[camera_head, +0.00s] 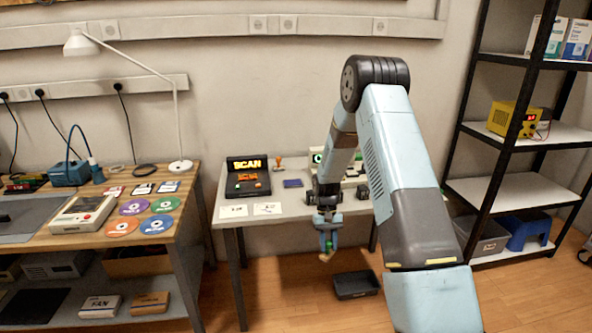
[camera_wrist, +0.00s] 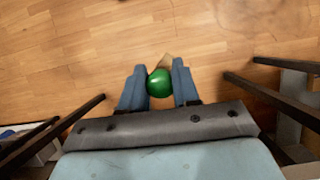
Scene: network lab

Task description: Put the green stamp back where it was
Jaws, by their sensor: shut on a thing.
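The green stamp shows in the wrist view as a round green knob (camera_wrist: 159,83) with a tan part beyond it. My gripper (camera_wrist: 159,86) is shut on it, one blue finger on each side. In the head view my gripper (camera_head: 327,243) hangs at the front edge of the small grey table, over the floor. An orange-brown stamp (camera_head: 280,162) stands at the back of the table. My arm hides part of the table's right half.
The grey table (camera_head: 290,224) holds a black SCAN device (camera_head: 248,177), two white cards (camera_head: 267,209) and a dark blue pad (camera_head: 293,183). A black bin (camera_head: 356,284) lies on the floor. A wooden workbench (camera_head: 180,200) stands left, a black shelf rack (camera_head: 487,150) right.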

